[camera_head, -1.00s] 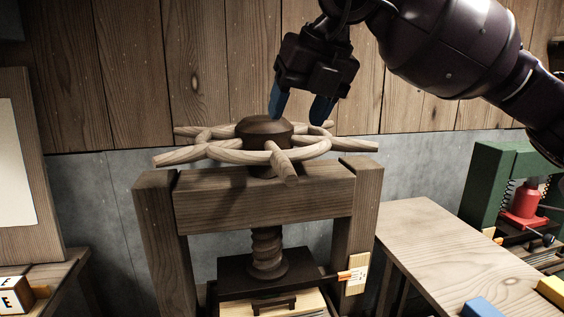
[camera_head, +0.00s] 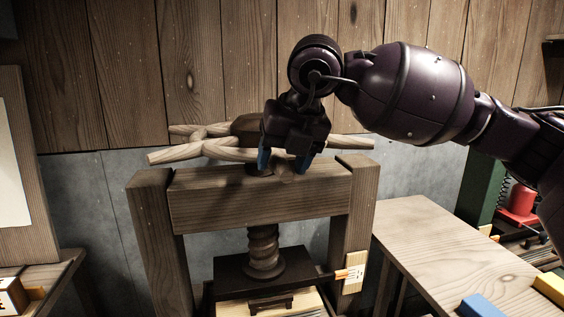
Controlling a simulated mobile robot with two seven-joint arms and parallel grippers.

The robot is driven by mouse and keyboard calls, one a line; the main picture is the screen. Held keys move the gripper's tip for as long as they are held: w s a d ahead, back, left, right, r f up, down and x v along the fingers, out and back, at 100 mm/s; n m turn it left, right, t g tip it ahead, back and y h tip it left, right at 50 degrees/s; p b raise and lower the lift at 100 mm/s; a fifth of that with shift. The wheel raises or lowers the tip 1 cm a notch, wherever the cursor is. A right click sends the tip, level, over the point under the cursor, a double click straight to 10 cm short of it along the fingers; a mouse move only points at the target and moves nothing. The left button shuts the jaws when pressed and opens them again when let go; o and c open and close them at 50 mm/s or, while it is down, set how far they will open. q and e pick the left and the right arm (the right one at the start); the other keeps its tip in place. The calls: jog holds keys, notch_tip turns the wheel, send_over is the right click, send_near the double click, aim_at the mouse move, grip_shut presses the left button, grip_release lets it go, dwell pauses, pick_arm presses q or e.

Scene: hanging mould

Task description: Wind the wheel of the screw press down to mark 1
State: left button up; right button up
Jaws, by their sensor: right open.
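Below the beam, the threaded screw (camera_head: 264,251) meets a dark pressing plate (camera_head: 240,272). An orange pointer (camera_head: 342,274) reaches from the plate to a pale mark scale (camera_head: 355,272) on the right post; its marks are too small to read. My right gripper (camera_head: 284,164) is open, blue fingers pointing down at the wheel's near side, covering part of the rim and hub. Whether it touches a spoke I cannot tell. My left gripper is out of view.
A wooden table (camera_head: 450,260) stands at the right with a blue block (camera_head: 482,306) and a yellow block (camera_head: 550,288). Behind it is a green frame (camera_head: 482,180) with a red part (camera_head: 520,202). A plank wall (camera_head: 130,75) closes the back.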

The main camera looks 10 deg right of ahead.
jog(key=shift+w+f, duration=0.1)
jog(key=shift+f, duration=0.15)
grip_shut()
jog(key=shift+a, duration=0.25)
